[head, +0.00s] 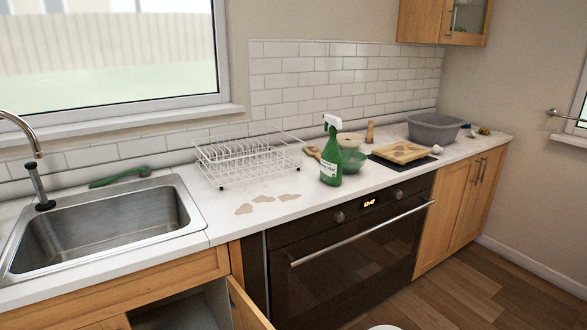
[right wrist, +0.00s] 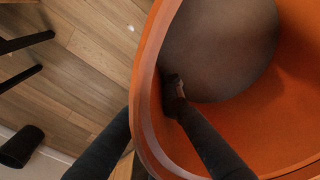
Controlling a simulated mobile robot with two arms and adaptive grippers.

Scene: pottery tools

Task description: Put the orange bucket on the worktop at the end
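The orange bucket (right wrist: 152,100) fills the right side of the right wrist view, seen from above its rim. My right gripper (right wrist: 160,92) straddles its wall, with one dark finger inside and the other outside, and appears shut on it. The outer fingertip is hidden behind the rim. A dark grey round area shows inside the bucket; I cannot tell whether it is the bottom or contents. The bucket is not in the head view. The white worktop (head: 325,205) runs along the wall there to its far right end. My left gripper is in neither view.
On the worktop are a sink (head: 110,230), dish rack (head: 245,160), green spray bottle (head: 331,160), green bowl (head: 354,162), wooden board (head: 403,152) and grey tub (head: 435,128). Brown stains (head: 262,199) mark it before the rack. A cupboard door (head: 246,305) stands open below.

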